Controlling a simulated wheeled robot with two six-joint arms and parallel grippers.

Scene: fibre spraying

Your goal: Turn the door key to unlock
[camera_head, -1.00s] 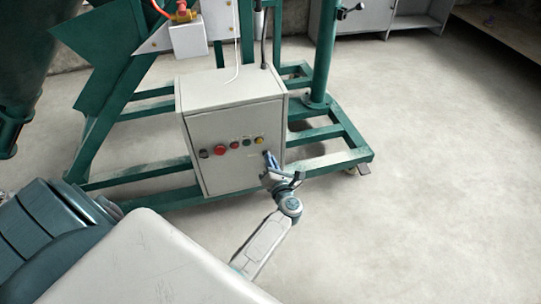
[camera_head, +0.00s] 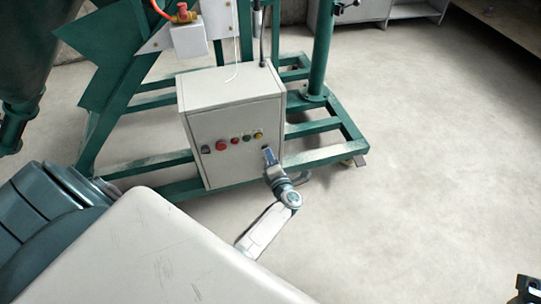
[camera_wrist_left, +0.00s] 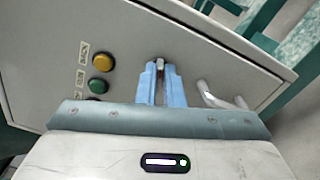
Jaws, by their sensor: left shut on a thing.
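The door key (camera_wrist_left: 160,68) shows in the left wrist view as a small brownish piece between my blue fingertips, at the front of the grey control cabinet (camera_head: 226,160). My left gripper (camera_head: 267,152) is shut on it; the gripper also shows in the left wrist view (camera_wrist_left: 160,72). Its fingers point at the right part of the cabinet door, which is closed. The key's turned angle cannot be told, as the fingers hide most of it.
A yellow button (camera_wrist_left: 103,62) and a green button (camera_wrist_left: 98,85) are beside the key, with a red button (camera_head: 221,146) further left. The cabinet stands on a green steel frame (camera_head: 335,155). The concrete floor (camera_head: 430,160) to the right is clear.

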